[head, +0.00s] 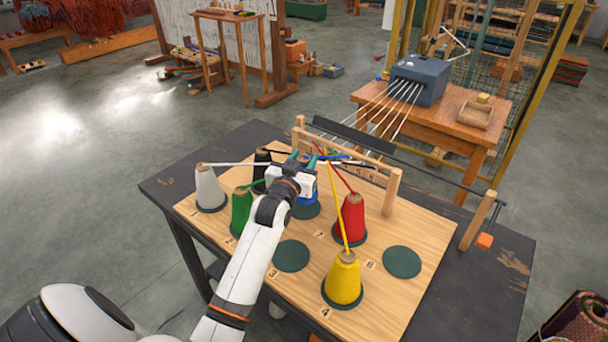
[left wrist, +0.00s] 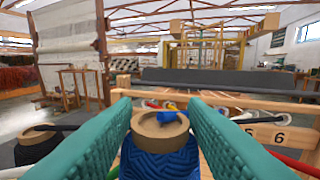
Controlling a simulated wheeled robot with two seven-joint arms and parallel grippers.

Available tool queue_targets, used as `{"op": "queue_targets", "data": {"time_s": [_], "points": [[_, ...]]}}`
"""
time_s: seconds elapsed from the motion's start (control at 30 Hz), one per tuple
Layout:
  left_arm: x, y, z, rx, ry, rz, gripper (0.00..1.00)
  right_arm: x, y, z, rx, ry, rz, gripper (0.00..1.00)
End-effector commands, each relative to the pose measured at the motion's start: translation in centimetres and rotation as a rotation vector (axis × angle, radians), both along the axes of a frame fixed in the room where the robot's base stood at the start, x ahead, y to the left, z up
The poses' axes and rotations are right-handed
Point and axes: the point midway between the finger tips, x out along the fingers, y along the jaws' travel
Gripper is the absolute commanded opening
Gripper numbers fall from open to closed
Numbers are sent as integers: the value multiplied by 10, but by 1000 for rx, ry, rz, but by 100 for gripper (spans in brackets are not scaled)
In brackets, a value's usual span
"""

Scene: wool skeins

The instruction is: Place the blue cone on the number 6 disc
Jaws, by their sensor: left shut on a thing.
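The blue cone (head: 310,198) is mostly hidden behind my left gripper (head: 301,160) in the head view. In the left wrist view, the blue cone (left wrist: 158,162) with its tan top stands between the two teal finger pads, which are shut on it. A dark disc (head: 306,211) shows just below the blue cone; I cannot tell whether they touch. The number 6 disc (head: 402,262) is dark green, flat and bare, at the right of the wooden board (head: 420,300). My right gripper is not in view.
A red cone (head: 352,219) and a yellow cone (head: 344,281) stand between the blue cone and the right side. Green (head: 241,210), white (head: 209,188) and black cones are at the left. Strands run to a wooden rail (head: 350,164) behind. Another bare disc (head: 291,256) lies in front.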

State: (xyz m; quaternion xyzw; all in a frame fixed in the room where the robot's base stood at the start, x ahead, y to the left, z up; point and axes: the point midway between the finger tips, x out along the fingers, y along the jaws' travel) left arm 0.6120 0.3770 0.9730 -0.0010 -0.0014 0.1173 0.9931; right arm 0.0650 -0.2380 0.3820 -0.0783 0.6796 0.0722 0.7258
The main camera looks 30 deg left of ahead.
Motion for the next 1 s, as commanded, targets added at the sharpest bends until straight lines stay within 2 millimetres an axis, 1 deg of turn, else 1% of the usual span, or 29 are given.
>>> {"op": "queue_targets", "data": {"time_s": [0.13,0.27,0.33,0.4,0.63,0.67,0.7,0.77,0.8,1.0], "points": [[0,0,-20,-1,3,0,0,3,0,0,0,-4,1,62],[0,0,-35,0,1,0,0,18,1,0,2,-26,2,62],[0,0,-38,0,-2,0,0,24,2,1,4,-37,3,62],[0,0,-39,0,-2,0,0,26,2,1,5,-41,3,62],[0,0,-40,0,-2,0,0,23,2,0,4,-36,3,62],[0,0,-41,0,0,0,43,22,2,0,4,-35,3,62],[0,0,-41,0,0,0,49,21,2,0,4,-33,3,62],[0,0,-41,0,0,0,59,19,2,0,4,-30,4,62],[0,0,-41,0,0,0,62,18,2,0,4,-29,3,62],[0,0,-40,0,0,0,62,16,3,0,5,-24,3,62]]}}
